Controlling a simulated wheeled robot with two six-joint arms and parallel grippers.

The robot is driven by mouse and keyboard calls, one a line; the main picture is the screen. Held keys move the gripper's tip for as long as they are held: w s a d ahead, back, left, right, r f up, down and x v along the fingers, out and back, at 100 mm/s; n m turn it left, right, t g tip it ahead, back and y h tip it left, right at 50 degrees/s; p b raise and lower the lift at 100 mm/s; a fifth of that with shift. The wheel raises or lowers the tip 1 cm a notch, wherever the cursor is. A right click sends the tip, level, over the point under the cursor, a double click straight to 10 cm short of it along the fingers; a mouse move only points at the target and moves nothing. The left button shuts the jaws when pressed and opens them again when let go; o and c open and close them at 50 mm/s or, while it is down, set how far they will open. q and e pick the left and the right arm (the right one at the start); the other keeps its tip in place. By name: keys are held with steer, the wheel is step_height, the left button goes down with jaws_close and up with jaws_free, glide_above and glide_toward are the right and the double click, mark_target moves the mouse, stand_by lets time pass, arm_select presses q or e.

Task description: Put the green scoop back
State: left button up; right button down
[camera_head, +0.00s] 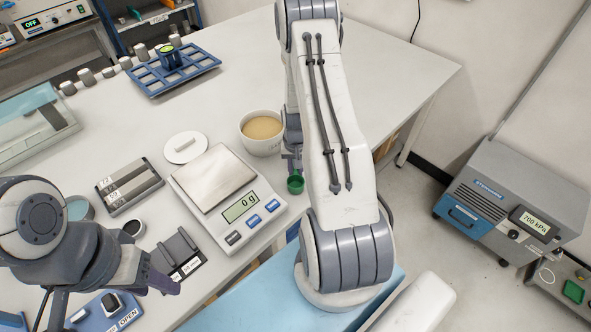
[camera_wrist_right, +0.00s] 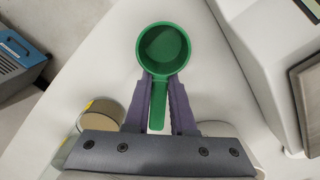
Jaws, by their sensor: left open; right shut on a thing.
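The green scoop (camera_wrist_right: 163,50) is held by its handle in my right gripper (camera_wrist_right: 160,100), bowl outward and empty, as the right wrist view shows. In the head view the scoop (camera_head: 295,184) shows beside the scale's right side, partly hidden by my right arm. My right gripper (camera_head: 293,160) is mostly hidden behind that arm. My left gripper (camera_head: 165,284) is open and empty at the lower left, near a dark grey slotted stand (camera_head: 178,252). A grey rack with labelled slots (camera_head: 130,187) stands left of the scale.
The scale (camera_head: 228,186) reads 0 g with an empty pan. A white tub of tan powder (camera_head: 262,133) stands behind it, with a white lid (camera_head: 185,147) to its left. A blue tray (camera_head: 171,70) is at the back. The table's right rear is clear.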

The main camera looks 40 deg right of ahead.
steer(key=shift+f, duration=0.4)
steer(key=shift+f, duration=0.1)
steer(key=c, duration=0.8)
jaws_free()
steer(key=shift+o, duration=0.2)
